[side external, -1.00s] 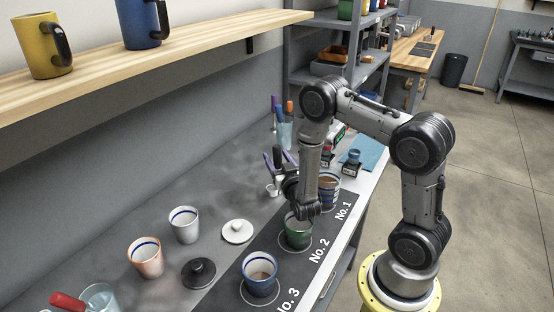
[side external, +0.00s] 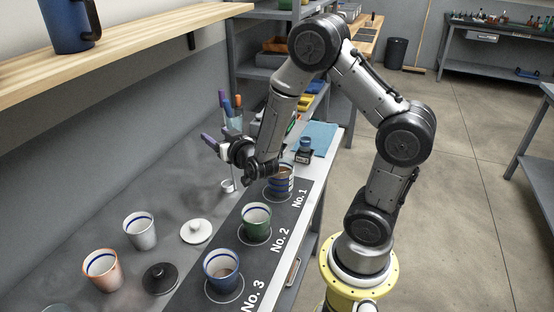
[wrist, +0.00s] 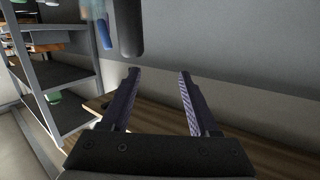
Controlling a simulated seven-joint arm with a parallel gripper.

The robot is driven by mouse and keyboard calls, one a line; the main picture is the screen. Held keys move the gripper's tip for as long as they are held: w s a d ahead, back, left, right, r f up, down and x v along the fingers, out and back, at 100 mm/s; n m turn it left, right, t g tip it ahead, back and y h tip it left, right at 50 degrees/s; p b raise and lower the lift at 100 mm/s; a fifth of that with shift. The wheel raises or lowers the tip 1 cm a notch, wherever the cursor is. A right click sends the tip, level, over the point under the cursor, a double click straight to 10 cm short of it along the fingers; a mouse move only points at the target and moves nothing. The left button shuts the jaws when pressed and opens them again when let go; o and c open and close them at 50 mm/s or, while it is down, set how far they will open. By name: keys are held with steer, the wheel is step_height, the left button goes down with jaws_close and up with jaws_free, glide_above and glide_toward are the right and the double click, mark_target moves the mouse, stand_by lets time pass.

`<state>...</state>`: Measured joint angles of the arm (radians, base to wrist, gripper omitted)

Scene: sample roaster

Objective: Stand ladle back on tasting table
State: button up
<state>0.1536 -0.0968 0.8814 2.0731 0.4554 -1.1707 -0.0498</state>
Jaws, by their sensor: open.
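The ladle shows in the side external view as a small pale metal bowl (side external: 227,186) low on the grey table, just below my gripper. Its upper part is hidden or hard to make out there. In the wrist view a dark rounded handle end (wrist: 127,35), probably the ladle's, is past the fingertips, nearer the left finger and not between the pads. My gripper (side external: 216,146) is open and empty, with its purple-padded fingers pointing left above the table. Both fingers spread apart in the wrist view (wrist: 158,73). The tasting table (side external: 90,215) is grey.
A blue-striped cup (side external: 282,184), a green cup (side external: 256,219) and a blue cup (side external: 221,268) stand on the black numbered strip. White and orange cups (side external: 140,230) (side external: 101,269) and two lids (side external: 196,231) (side external: 160,279) are left. A pen holder (side external: 234,119) stands behind my gripper.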

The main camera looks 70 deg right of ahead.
steer(key=s+a+r+n+g+y, duration=0.2)
steer(key=s+a+r+y, duration=0.2)
steer(key=a, duration=0.3)
steer(key=s+a+r+n+g+y, duration=0.1)
steer(key=s+a+r+n+y, duration=0.25)
steer(key=a, duration=0.25)
steer(key=s+a+n+g+y, duration=0.1)
steer(key=s+g, duration=0.4)
steer(key=s, duration=1.3)
steer(key=shift+s+a+r+n, duration=0.25)
steer(key=shift+a+n, duration=0.2)
steer(key=shift+a, duration=0.35)
